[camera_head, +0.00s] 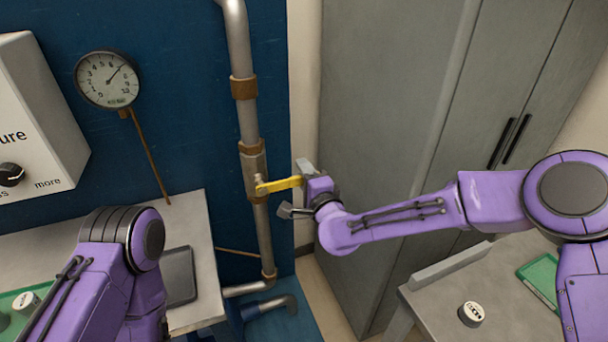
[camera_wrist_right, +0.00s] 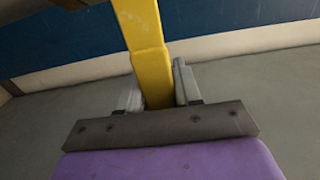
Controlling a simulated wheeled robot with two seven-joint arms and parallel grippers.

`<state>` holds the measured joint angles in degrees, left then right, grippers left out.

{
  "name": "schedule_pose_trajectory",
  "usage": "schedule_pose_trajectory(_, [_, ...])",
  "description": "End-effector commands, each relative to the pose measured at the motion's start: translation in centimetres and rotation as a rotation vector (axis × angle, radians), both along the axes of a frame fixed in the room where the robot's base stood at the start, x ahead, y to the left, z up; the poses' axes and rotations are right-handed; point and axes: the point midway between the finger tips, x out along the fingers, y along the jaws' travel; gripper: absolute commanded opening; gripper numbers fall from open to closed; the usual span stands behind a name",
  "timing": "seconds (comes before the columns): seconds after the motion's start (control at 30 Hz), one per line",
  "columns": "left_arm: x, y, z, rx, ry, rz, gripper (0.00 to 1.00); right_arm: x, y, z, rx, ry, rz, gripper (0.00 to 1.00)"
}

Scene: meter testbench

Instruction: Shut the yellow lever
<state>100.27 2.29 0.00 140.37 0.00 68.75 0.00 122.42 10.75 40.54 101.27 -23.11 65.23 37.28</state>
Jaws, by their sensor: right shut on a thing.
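The yellow lever (camera_head: 279,185) sits on a valve on the vertical grey pipe (camera_head: 249,115). It sticks out to the right of the pipe, roughly level and across it. My right gripper (camera_head: 303,185) is at the lever's free end. In the right wrist view the lever (camera_wrist_right: 146,50) runs down between the two fingers of the gripper (camera_wrist_right: 158,90), which are shut on it. My left arm shows at the lower left of the head view, but its gripper is out of view.
A round gauge (camera_head: 108,79) and a white box with a black knob (camera_head: 11,174) are on the blue wall at the left. A grey cabinet (camera_head: 385,120) stands behind my right arm. A table (camera_head: 480,295) at the lower right holds a small white round object (camera_head: 471,314).

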Motion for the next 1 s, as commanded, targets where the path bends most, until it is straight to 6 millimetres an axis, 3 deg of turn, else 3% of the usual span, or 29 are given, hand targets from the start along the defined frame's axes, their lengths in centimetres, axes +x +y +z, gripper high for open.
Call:
schedule_pose_trajectory(0.2, [0.0,0.0,0.0,0.000,0.000,0.000,0.00,-0.1,0.0,-0.4,0.002,0.010,0.000,0.00])
schedule_pose_trajectory(0.23, [0.0,0.0,0.0,0.000,0.000,0.000,0.00,-0.1,0.0,-0.4,0.003,0.010,0.000,0.43])
schedule_pose_trajectory(0.27, [0.0,0.0,0.0,0.000,0.000,0.000,0.00,-0.1,0.0,-0.4,0.002,0.011,0.000,0.53])
schedule_pose_trajectory(0.63, [0.0,0.0,-0.3,0.000,0.000,0.000,0.00,-0.8,-0.3,-0.3,0.000,0.005,0.001,0.54])
schedule_pose_trajectory(1.0, [0.0,0.0,-2.3,0.000,0.000,0.000,0.00,-8.2,-3.4,-0.5,0.002,0.007,0.001,0.54])
